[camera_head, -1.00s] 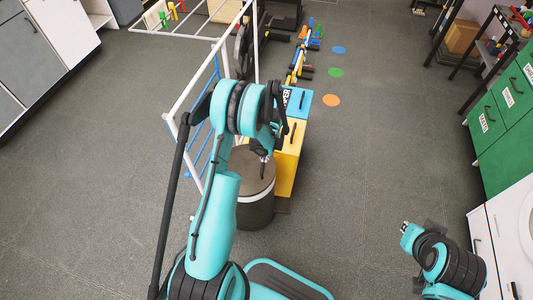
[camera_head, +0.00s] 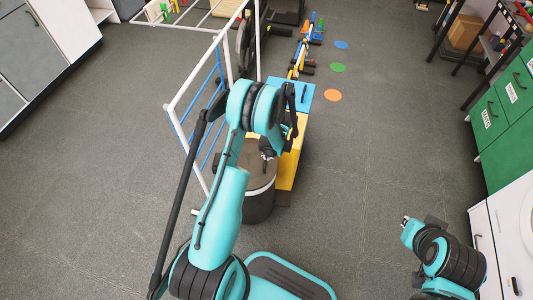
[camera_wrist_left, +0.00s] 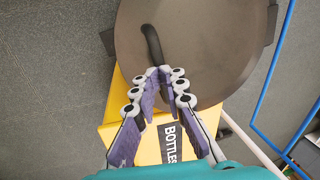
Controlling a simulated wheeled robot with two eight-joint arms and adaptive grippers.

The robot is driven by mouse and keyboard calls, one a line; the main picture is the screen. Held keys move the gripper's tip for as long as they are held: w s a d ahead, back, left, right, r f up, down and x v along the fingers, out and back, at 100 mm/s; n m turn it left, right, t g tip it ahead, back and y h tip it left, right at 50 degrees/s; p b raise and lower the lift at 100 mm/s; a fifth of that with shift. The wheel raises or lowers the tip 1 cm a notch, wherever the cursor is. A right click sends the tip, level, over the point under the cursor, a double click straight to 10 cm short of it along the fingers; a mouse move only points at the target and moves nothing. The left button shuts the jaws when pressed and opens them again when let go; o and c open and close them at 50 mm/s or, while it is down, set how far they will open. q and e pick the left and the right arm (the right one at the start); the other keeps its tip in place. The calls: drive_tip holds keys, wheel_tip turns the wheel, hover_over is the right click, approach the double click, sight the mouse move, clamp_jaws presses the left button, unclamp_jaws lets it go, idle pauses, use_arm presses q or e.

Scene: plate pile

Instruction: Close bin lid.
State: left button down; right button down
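The bin (camera_head: 257,208) is a dark round drum standing beside my left arm. Its grey-brown round lid (camera_head: 259,181) lies over the top; the head view does not show clearly whether it is fully down. In the left wrist view the lid (camera_wrist_left: 215,60) fills the upper middle, with a dark curved handle (camera_wrist_left: 152,42) on it. My left gripper (camera_head: 267,155) is over the lid. In the wrist view its fingertips (camera_wrist_left: 158,71) are nearly together at the near end of the handle. A grip on the handle cannot be made out. My right gripper (camera_head: 405,226) is low at right, small and unclear.
A yellow bin (camera_head: 288,172) labelled "Bottles" and a blue one (camera_head: 301,93) stand right behind the dark bin. A white and blue rack (camera_head: 176,118) is close on its left. Green drawers (camera_head: 502,112) stand far right. The floor between is open.

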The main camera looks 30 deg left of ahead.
use_arm(q)
drive_tip(key=shift+f, duration=0.4)
drive_tip(key=shift+w+r, duration=0.1)
drive_tip(key=shift+r+p, duration=0.3)
drive_tip(key=shift+r, duration=0.1)
drive_tip(key=shift+r+h+p, duration=0.7)
drive_tip(key=shift+r+p, duration=1.95)
drive_tip(key=shift+r, duration=4.75)
drive_tip(key=f+b, duration=0.2)
drive_tip(key=f, duration=0.2)
drive_tip(key=a+f+b, duration=0.1)
drive_tip(key=f+b, duration=0.1)
drive_tip(key=f, duration=0.2)
drive_tip(key=f+b, duration=0.1)
drive_tip(key=f, duration=0.4)
drive_tip(key=shift+a+f+b, duration=0.1)
drive_tip(key=shift+a+b, duration=0.1)
drive_tip(key=shift+b, duration=0.2)
drive_tip(key=shift+f, duration=0.1)
